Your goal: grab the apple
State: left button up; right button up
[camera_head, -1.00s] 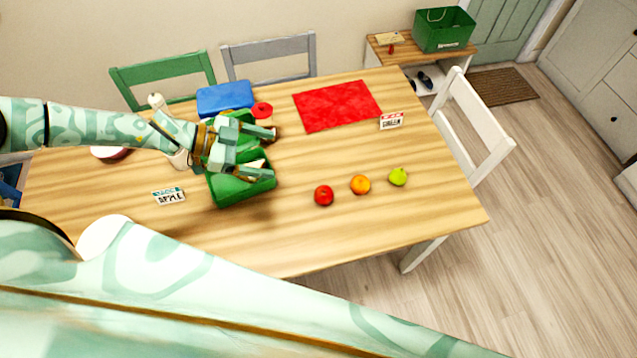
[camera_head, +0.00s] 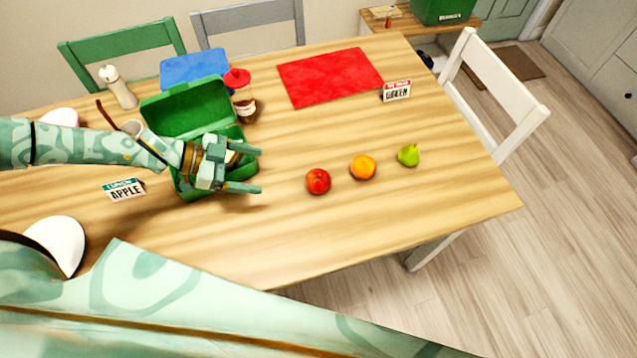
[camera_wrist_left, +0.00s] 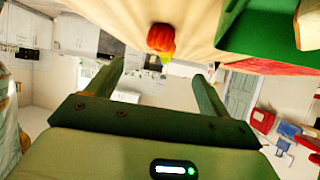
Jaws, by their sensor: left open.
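The red apple (camera_head: 318,181) sits on the wooden table, leftmost in a row with an orange (camera_head: 363,167) and a green pear (camera_head: 408,155). My left gripper (camera_head: 258,171) is open and empty, left of the apple and apart from it, with its fingers pointing towards the fruit. It is over the front right part of an open green lunch box (camera_head: 188,107). In the left wrist view the apple (camera_wrist_left: 160,38) shows beyond and between the open fingers (camera_wrist_left: 158,82), with some yellow-green fruit just behind it. My right gripper is not in view.
A jar with a red lid (camera_head: 243,100), a red mat (camera_head: 330,75) and a blue mat (camera_head: 194,68) lie behind. Bare tabletop surrounds the fruit.

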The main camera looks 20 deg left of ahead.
aim_at(307, 179)
pick_arm(q)
jog(key=b+x, duration=0.2)
jog(key=x, duration=0.8)
jog(key=shift+d+r, duration=0.1)
jog(key=shift+d, duration=0.05)
jog(key=b+x, duration=0.2)
jog(key=x, duration=0.2)
jog(key=shift+w+d, duration=0.15)
jog(key=shift+w+d+f, duration=0.2)
jog(key=shift+d+f, duration=0.1)
jog(key=shift+d, duration=0.15)
jog(key=shift+r, duration=0.1)
jog(key=c, duration=1.1)
